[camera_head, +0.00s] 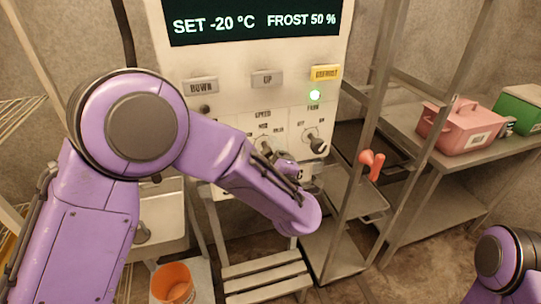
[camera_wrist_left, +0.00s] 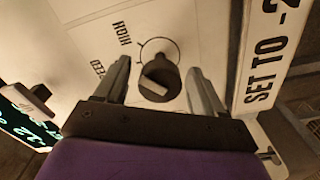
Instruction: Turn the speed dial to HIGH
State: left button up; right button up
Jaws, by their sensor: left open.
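The speed dial (camera_head: 264,147) is a dark knob on the white control panel, below the SPEED label, partly hidden by my left gripper (camera_head: 280,163). In the left wrist view the dial (camera_wrist_left: 160,77) is a round dark knob with a pale bar across its face. It sits between the two fingers of my left gripper (camera_wrist_left: 159,67), which is open, one finger on each side with visible gaps. The HIGH label (camera_wrist_left: 121,33) is up and left of the dial there. My right gripper is out of view; only part of that arm shows at the lower right.
A metal rack (camera_head: 345,190) stands close on the right. An orange bucket (camera_head: 173,284) is below.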

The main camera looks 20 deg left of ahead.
pick_arm(q)
jog(key=shift+s+d+f, duration=0.1)
jog(key=shift+s+d, duration=0.15)
jog(key=shift+s, duration=0.05)
jog(key=b+v, duration=0.2)
jog(key=v, duration=0.7)
jog(key=shift+s+d+b, duration=0.2)
jog(key=shift+s+b, duration=0.15)
jog(key=shift+b, duration=0.05)
